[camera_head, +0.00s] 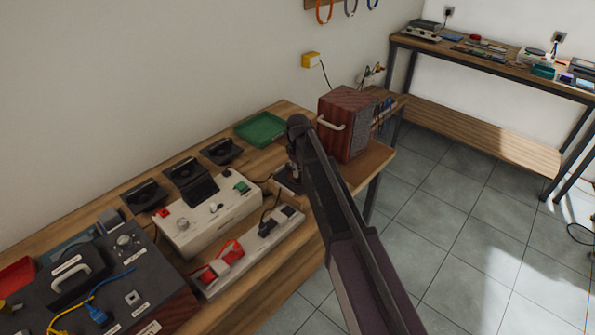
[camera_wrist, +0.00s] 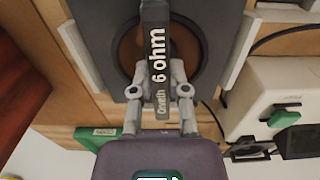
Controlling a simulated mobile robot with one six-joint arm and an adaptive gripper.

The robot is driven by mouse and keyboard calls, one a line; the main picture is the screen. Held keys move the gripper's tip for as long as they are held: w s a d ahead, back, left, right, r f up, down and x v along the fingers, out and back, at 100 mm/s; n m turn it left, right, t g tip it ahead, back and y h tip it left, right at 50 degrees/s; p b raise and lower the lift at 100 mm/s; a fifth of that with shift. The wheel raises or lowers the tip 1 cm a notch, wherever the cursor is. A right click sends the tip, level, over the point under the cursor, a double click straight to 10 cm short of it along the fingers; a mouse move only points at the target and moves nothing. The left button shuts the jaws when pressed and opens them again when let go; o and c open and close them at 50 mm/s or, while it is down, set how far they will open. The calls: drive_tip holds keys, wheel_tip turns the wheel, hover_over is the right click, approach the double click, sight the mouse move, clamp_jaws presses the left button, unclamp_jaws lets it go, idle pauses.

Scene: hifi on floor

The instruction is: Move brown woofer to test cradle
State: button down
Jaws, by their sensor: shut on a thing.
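In the wrist view, my gripper (camera_wrist: 159,72) is shut on an upright dark bar marked "6 ohm". Behind this bar the brown cone of the woofer (camera_wrist: 131,52) shows, in a dark square frame. Pale strips (camera_wrist: 78,55) flank the frame on both sides; they may belong to the test cradle, but I cannot tell. Whether the woofer touches the surface beneath is unclear. In the head view, my arm hides the woofer and most of the gripper, over the bench just left of the wooden speaker cabinet.
The wooden speaker cabinet (camera_head: 345,122) with a white handle stands close on the right. A green tray (camera_head: 261,129) lies behind. Several black stands (camera_head: 185,171), a white tester box (camera_head: 212,217) and a power strip (camera_head: 252,252) crowd the left.

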drive_tip(key=shift+f, duration=0.2)
idle(0.3)
drive_tip(key=c, duration=0.5)
unclamp_jaws()
drive_tip(key=shift+c, duration=0.2)
drive_tip(key=shift+s+r, duration=0.1)
drive_tip(key=shift+r, duration=0.05)
wheel_tip(320, 180, up, 8)
drive_tip(key=p, duration=0.7)
drive_tip(key=shift+p, duration=0.4)
